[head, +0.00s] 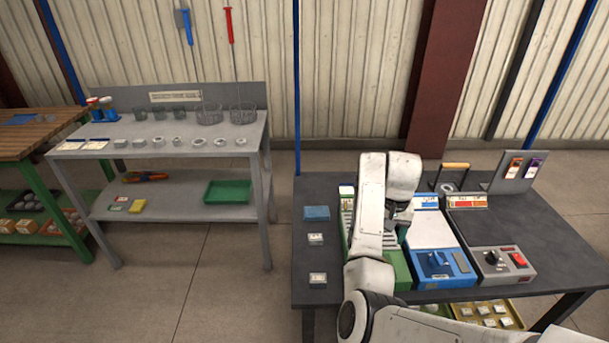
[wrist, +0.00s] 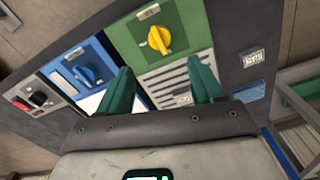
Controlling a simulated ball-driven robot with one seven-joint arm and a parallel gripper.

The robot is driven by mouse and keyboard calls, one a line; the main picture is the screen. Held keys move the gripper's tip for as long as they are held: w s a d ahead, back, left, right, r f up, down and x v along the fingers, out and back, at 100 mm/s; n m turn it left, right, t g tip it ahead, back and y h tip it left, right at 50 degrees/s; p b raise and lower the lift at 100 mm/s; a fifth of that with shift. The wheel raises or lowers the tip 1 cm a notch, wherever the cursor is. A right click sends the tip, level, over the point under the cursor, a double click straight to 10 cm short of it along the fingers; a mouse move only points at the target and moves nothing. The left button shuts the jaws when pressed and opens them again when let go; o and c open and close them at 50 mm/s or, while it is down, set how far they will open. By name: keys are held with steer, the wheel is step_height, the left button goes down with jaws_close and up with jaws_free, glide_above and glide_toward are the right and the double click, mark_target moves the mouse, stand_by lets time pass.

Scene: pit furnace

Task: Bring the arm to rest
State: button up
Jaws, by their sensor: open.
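My arm reaches over the dark table (head: 325,261) in the head view and bends down over the instruments there. My gripper (wrist: 161,68) shows in the wrist view as two green fingers, spread apart with nothing between them. The fingers point at the green instrument (wrist: 182,28) with a yellow knob and a slotted white panel. From this view I cannot tell how high they are above it. In the head view the arm's links hide the fingers and much of the green instrument.
A blue-and-white instrument (head: 437,262) and a grey one (head: 492,262) with a red switch stand right of the arm. A blue block (head: 316,213) and two small labelled blocks lie left of it. A grey shelf table (head: 100,150) with glassware stands left, beyond open floor (head: 230,290).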

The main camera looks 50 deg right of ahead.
steer(key=s+a+f+n, duration=0.2)
steer(key=s+a+n, duration=0.2)
steer(key=a, duration=0.6)
steer(key=s+a+f+n, duration=0.2)
steer(key=s+a+n, duration=0.2)
steer(key=a, duration=0.7)
steer(key=s+a+f+n+t, duration=0.1)
steer(key=s+a+f+n, duration=0.2)
steer(key=a, duration=0.8)
steer(key=shift+s+a+n, duration=0.2)
steer(key=shift+s+n, duration=0.3)
steer(key=shift+n, duration=0.2)
